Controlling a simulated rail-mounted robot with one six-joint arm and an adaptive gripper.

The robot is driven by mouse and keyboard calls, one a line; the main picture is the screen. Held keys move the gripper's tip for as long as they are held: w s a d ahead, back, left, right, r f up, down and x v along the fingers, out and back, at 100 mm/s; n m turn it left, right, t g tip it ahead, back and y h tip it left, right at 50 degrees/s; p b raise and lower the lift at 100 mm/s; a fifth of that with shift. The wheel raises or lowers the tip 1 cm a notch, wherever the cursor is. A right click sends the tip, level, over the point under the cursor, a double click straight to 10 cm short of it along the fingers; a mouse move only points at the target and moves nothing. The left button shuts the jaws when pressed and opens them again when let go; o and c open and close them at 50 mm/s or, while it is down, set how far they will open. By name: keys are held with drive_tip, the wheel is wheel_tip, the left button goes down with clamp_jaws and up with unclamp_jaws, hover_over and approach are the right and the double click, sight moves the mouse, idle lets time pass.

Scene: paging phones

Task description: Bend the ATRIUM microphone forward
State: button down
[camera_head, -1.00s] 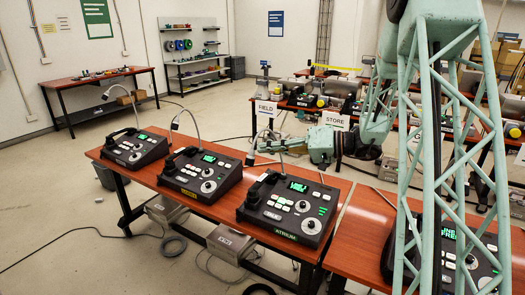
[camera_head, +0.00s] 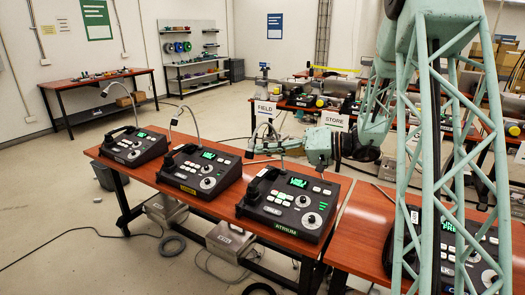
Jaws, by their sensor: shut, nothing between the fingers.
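Two similar phones stand to the left, a middle one (camera_head: 201,172) and a far one (camera_head: 134,147), each with a gooseneck. Another phone (camera_head: 460,255) is on the right table, partly behind my arm. FIELD (camera_head: 265,108) and STORE (camera_head: 334,121) signs stand behind.

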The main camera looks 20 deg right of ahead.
idle(0.4)
drive_tip(key=w+r+v, duration=0.1)
drive_tip(key=r+v, duration=0.1)
drive_tip(key=v, duration=1)
drive_tip(key=shift+d+p, duration=0.3)
drive_tip(key=shift+d, duration=0.4)
drive_tip(key=shift+w+r, duration=0.1)
drive_tip(key=shift+r, duration=0.05)
drive_tip(key=shift+a, duration=0.1)
